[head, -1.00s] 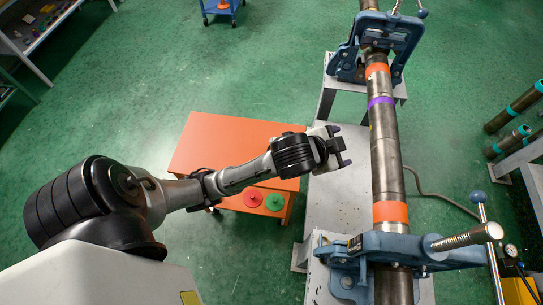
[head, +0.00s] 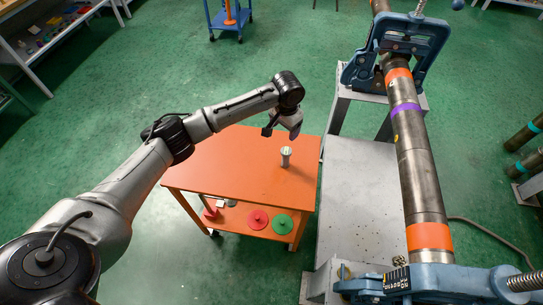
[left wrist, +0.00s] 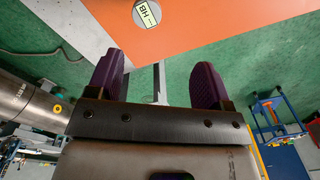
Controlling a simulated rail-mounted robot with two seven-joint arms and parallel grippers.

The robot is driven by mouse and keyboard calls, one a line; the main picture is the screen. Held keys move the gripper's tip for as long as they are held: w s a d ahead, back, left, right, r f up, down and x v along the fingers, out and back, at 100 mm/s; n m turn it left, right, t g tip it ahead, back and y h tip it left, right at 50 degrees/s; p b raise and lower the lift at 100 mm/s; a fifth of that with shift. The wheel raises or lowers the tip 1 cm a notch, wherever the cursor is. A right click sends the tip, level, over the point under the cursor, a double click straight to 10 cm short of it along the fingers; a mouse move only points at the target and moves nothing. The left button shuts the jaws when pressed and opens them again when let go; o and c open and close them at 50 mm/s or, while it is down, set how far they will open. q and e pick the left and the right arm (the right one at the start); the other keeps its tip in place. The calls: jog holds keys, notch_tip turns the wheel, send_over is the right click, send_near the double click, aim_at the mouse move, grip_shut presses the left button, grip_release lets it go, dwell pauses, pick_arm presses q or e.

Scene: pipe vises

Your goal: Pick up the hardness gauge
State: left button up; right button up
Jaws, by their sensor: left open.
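The hardness gauge (head: 286,158) is a small pale cylinder standing upright on the orange table (head: 225,160), near its right edge. In the left wrist view its round top (left wrist: 147,12), marked "HB", shows at the upper edge, beyond my fingers. My left gripper (head: 281,132) hangs above the table's far right part, just behind the gauge in the head view. Its fingers (left wrist: 155,82) are apart with nothing between them. It does not touch the gauge. My right gripper is in neither view.
A steel pipe (head: 418,170) with orange and purple bands lies in blue vises (head: 395,50) to the right. A grey bench (head: 355,190) stands between table and pipe. Red (head: 258,219) and green (head: 282,224) discs lie on the table's lower shelf. The tabletop around the gauge is clear.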

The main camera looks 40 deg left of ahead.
aim_at(286, 151)
pick_arm(q)
jog(key=shift+n, duration=0.9)
jog(key=f, duration=0.3)
jog(key=f+b, duration=0.1)
jog(key=f, duration=0.1)
jog(key=d+f, duration=0.1)
jog(key=f, duration=0.2)
jog(key=shift+s+d+f+b, duration=0.1)
jog(key=shift+s+f+b, duration=0.05)
jog(key=shift+f+b, duration=0.15)
jog(key=shift+d+f+b, duration=0.2)
jog(key=shift+f+b, duration=0.5)
jog(key=shift+f, duration=1.9)
jog(key=shift+c, duration=0.4)
jog(key=shift+c, duration=0.8)
jog(key=c, duration=0.7)
jog(key=shift+c, duration=0.7)
